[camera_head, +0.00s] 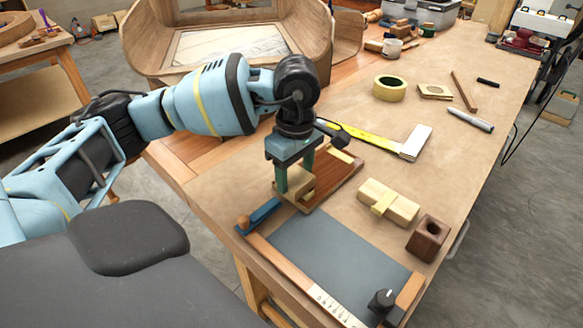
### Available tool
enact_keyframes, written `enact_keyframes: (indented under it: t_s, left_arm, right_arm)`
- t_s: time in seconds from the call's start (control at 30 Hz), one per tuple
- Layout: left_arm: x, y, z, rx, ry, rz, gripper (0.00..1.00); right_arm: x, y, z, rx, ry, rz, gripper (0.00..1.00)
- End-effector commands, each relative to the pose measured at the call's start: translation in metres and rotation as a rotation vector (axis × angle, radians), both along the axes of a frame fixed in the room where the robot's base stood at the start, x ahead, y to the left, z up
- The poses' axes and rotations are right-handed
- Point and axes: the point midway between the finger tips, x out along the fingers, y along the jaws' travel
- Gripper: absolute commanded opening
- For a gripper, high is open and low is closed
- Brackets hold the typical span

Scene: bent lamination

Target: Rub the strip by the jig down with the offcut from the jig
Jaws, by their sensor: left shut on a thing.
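The jig is a reddish-brown wooden board (346,176) lying on the bench in the middle of the view. My left gripper (296,181) points down over its near left end. It is shut on a pale wood block (302,187), which looks like the offcut. The block is low at the board; whether it touches it I cannot tell. Another pale piece (341,155) lies at the jig's far end. A grey sheet (338,252) lies in front, with a thin wooden strip (288,263) along its near left edge. Which strip the task means is unclear. My right gripper is not in view.
A blue tool with a wooden knob (258,216) lies left of the jig. A pale block with a crosspiece (388,203) and a dark holed block (427,238) stand right. A square (413,143), tape roll (389,88) and marker (470,119) lie behind.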

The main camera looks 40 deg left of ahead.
Motion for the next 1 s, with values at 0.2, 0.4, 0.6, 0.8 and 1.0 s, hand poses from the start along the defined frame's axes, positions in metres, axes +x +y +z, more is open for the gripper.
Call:
enact_keyframes:
  t_s: [0.2, 0.4, 0.6, 0.8, 1.0]
  left_arm:
    - [-0.001, -0.001, -0.002, -0.001, 0.003, -0.001, 0.34]
    - [0.0, 0.002, -0.002, -0.001, 0.003, 0.0, 0.34]
    - [0.001, 0.011, -0.001, 0.0, 0.003, 0.002, 0.34]
    - [0.001, 0.016, -0.001, 0.0, 0.003, 0.001, 0.34]
    - [0.001, 0.016, 0.0, 0.0, 0.002, 0.001, 0.34]
  right_arm:
    - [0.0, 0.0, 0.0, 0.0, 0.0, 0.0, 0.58]
    - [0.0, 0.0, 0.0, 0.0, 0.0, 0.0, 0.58]
    - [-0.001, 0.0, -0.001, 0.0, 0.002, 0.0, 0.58]
    - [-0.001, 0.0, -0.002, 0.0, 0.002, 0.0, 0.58]
    - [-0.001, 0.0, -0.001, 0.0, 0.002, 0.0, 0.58]
